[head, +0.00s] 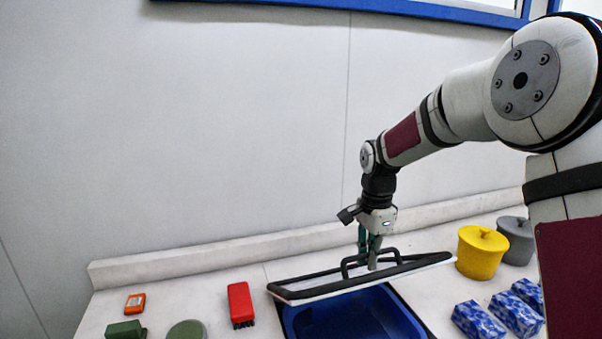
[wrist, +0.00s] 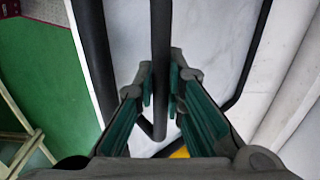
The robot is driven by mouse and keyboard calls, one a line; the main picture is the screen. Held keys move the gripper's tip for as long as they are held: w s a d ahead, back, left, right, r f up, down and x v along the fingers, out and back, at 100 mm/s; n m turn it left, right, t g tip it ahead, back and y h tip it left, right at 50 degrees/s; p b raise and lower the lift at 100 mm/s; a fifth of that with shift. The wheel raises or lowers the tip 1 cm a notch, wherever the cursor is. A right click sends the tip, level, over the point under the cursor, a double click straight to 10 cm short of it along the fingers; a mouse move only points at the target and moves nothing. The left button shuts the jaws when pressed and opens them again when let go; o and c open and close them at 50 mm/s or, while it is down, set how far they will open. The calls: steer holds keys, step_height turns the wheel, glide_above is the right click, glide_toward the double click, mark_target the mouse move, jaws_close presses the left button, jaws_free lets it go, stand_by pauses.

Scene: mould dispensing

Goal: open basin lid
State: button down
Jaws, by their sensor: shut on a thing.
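The basin lid (head: 324,288) is a flat pale panel with a dark rim and a dark bar handle (head: 345,265) on top. It is raised and tilted above the blue basin (head: 352,315), whose inside shows below it. My gripper (head: 372,262) is shut on the lid's handle. In the wrist view, the handle (wrist: 160,50) runs between the green-padded fingers of my gripper (wrist: 161,100), with the lid's pale surface (wrist: 215,45) behind. The far part of the basin is hidden by the lid.
A red block-like object (head: 240,303), an orange device (head: 135,302), a green block (head: 124,330) and a round green item (head: 187,331) lie left of the basin. A yellow pot (head: 481,254), a grey pot (head: 516,240) and blue patterned boxes (head: 478,321) stand right. A wall rises behind.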

steer(key=shift+w+a+r+b, duration=0.3)
steer(key=shift+w+r+b, duration=0.1)
steer(key=shift+w+r, duration=0.35)
steer(key=shift+w, duration=0.1)
steer(key=shift+w+a+r+b, duration=0.3)
steer(key=shift+w+r+b, duration=0.3)
steer(key=shift+w, duration=0.2)
steer(key=shift+w+a+r+b, duration=0.25)
steer(key=shift+w+r+b, duration=0.35)
steer(key=shift+w, duration=0.2)
